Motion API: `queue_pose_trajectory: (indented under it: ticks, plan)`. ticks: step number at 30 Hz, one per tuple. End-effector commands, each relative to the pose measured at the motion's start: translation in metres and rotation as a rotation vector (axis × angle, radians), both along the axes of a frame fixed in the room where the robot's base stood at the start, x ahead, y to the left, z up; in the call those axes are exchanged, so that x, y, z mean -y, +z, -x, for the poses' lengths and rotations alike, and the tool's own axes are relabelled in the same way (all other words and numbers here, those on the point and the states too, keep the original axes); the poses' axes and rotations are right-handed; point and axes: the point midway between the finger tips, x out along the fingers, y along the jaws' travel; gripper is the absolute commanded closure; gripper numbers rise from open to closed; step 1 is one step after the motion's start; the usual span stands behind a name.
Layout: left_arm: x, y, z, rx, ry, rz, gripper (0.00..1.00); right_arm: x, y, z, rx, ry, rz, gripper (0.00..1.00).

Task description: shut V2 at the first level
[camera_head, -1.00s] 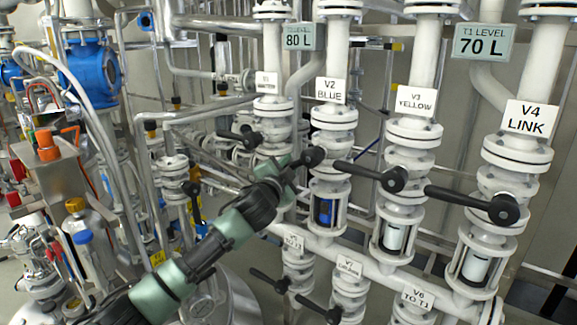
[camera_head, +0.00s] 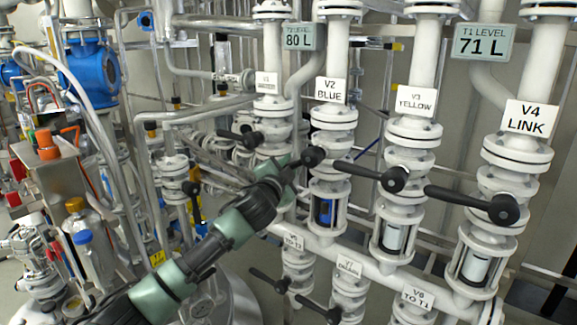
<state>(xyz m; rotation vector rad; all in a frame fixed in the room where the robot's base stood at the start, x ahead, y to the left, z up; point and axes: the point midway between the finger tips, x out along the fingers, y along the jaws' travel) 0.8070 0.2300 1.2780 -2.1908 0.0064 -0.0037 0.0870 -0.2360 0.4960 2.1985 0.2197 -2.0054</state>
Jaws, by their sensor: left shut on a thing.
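The V2 BLUE valve (camera_head: 333,140) is a white flanged valve on a vertical pipe, under its label (camera_head: 331,90). Its black handle has a round hub (camera_head: 313,156) facing me, and the lever runs to the left. My left gripper (camera_head: 288,171) reaches up from the lower left and is shut on this lever, hiding most of it. The sight glass (camera_head: 325,211) under V2 shows blue. The T1 LEVEL display (camera_head: 482,42) reads 71 L. My right gripper is not in view.
V3 YELLOW's lever (camera_head: 358,171) and V4 LINK's lever (camera_head: 455,197) point left, to the right of V2. V1's handle (camera_head: 240,137) is close behind my gripper. Lower valves with black levers (camera_head: 268,280) stand below. Another display (camera_head: 299,37) reads 80 L.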

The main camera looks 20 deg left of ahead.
Motion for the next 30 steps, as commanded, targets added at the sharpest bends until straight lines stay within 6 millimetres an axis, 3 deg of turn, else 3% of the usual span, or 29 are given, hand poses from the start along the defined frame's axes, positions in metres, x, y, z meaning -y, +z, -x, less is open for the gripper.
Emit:
queue_pose_trajectory:
  ticks: [17,30]
  plan:
    - [-0.003,0.004,-0.001,0.017,0.001,-0.047,1.00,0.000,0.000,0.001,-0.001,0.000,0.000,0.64]
    - [-0.014,0.036,-0.004,0.123,0.004,-0.328,1.00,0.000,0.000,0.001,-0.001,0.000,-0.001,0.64]
